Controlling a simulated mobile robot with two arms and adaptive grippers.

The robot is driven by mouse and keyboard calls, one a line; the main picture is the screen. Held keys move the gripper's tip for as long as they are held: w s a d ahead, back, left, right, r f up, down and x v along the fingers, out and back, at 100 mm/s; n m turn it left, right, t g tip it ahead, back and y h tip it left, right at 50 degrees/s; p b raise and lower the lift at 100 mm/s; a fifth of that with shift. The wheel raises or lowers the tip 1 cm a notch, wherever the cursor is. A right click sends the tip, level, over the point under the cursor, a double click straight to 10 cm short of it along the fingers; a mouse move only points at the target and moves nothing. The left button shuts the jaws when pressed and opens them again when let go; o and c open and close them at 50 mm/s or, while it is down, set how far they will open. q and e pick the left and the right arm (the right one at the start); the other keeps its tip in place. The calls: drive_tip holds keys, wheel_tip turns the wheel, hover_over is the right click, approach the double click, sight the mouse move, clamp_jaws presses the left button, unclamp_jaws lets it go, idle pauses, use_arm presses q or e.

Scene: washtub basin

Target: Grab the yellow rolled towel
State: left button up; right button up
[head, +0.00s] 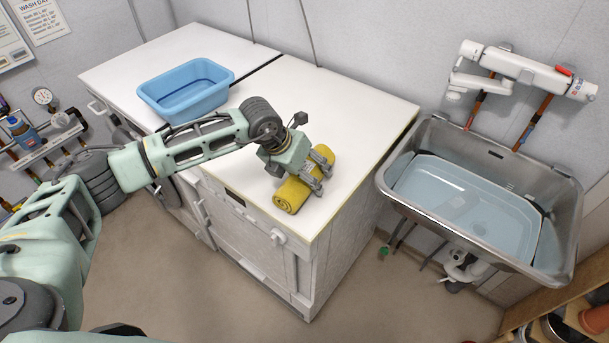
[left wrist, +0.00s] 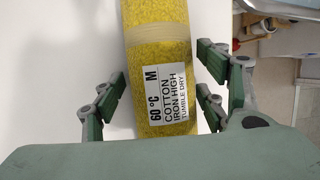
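A yellow rolled towel (head: 291,194) lies on the white worktop near its front right corner. In the left wrist view the towel (left wrist: 160,75) has a pale band around it and a white label with printed text. My left gripper (head: 318,171) is over the towel. In the left wrist view its fingers (left wrist: 160,90) stand open on both sides of the towel, with a gap on the left and the right fingers close to its edge. My right gripper is not in view.
A blue plastic basin (head: 187,88) stands on the worktop (head: 350,115) at the back left. A steel sink (head: 565,205) with a water-filled tub is to the right. A wall tap (head: 525,70) hangs above it. The worktop right of the towel is clear.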

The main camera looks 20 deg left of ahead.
use_arm(q)
drive_tip(key=shift+r, duration=0.1)
drive_tip(key=c, duration=0.8)
